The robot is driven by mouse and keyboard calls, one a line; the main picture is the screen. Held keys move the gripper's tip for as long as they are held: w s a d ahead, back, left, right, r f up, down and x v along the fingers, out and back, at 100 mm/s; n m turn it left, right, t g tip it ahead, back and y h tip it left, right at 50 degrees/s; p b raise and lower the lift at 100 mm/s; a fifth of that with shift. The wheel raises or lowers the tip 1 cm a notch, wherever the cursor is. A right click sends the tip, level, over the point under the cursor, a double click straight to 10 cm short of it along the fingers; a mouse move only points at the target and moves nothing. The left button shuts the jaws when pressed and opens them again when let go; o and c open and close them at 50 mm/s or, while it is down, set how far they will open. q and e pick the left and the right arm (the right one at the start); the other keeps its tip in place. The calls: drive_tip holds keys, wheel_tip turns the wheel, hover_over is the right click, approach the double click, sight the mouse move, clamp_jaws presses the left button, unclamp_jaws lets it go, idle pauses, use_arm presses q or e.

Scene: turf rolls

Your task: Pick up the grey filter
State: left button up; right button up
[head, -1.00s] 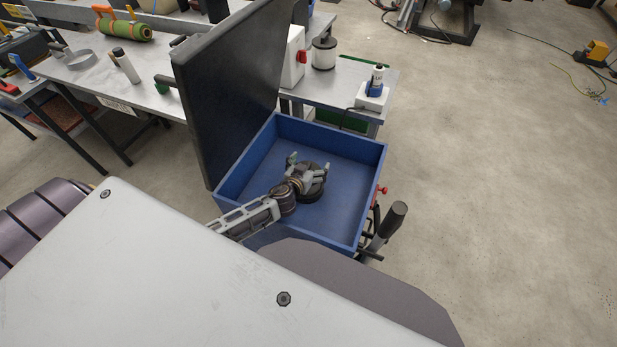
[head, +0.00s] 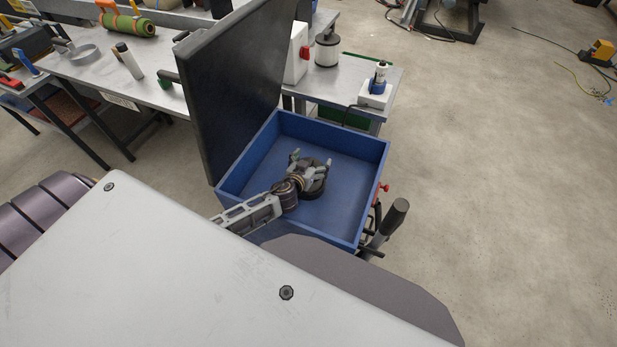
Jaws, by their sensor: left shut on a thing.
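A dark grey round thing, which I take to be the grey filter (head: 318,189), lies in the blue box (head: 350,147). My left gripper (head: 312,164) reaches into the box from the lower left and is over this thing. Its fingers are shut on the thing and cover much of its top. I cannot tell whether the thing is clear of the box floor. My right gripper is not in view.
The box's black lid (head: 228,95) stands open on the left. Behind is a metal workbench (head: 150,92) with a green roll (head: 130,24), a white canister (head: 327,50) and a small bottle stand (head: 375,93). A black handle (head: 385,228) sticks up beside the box's front right.

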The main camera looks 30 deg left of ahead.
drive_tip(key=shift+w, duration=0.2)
use_arm(q)
drive_tip(key=shift+r, duration=0.1)
drive_tip(key=shift+r, duration=0.5)
wheel_tip(320, 180, up, 8)
drive_tip(key=shift+f+p, duration=0.15)
drive_tip(key=shift+p, duration=0.5)
drive_tip(key=shift+r, duration=0.6)
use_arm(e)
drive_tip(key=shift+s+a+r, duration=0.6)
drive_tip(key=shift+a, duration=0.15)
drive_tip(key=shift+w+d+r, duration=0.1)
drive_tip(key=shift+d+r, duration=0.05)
